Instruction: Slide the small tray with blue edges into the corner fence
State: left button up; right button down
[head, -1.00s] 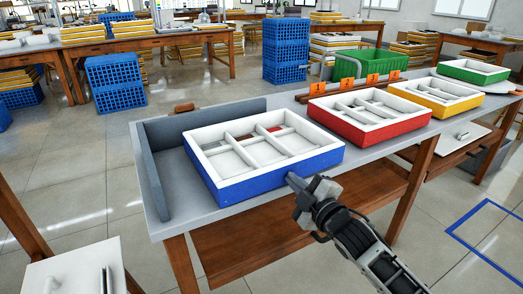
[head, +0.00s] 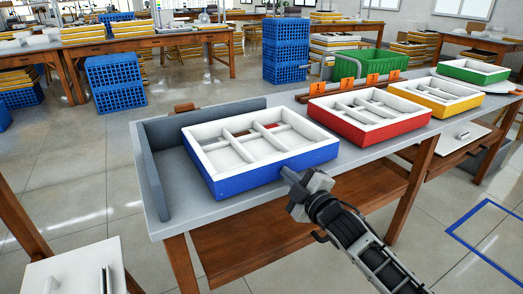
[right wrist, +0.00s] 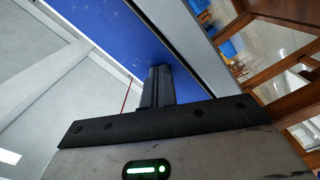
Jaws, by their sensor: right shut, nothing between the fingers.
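The small tray with blue edges (head: 262,178) lies on the near left part of the table, its white inside split into several compartments. The grey corner fence (head: 152,170) stands at the table's left end and along the back, with a gap between its left wall and the tray. My right gripper (head: 287,174) is shut and empty, its fingertips at the tray's blue front side, right of the middle. In the right wrist view the shut fingers (right wrist: 158,85) meet the blue wall (right wrist: 110,25). My left gripper is not in view.
A red tray (head: 370,128), a yellow tray (head: 437,104) and a green tray (head: 473,74) stand further right on the table (head: 210,210). A green crate (head: 370,62) is behind them. Bare tabletop lies between the blue-edged tray and the fence's left wall.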

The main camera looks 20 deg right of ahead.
jog(key=shift+w, duration=0.8)
jog(key=shift+s+r+p, duration=0.25)
jog(key=shift+s+p, duration=0.15)
jog(key=shift+p, duration=0.05)
jog(key=shift+s+r+p, duration=0.25)
jog(key=shift+s+p, duration=0.6)
jog(key=shift+s, duration=0.25)
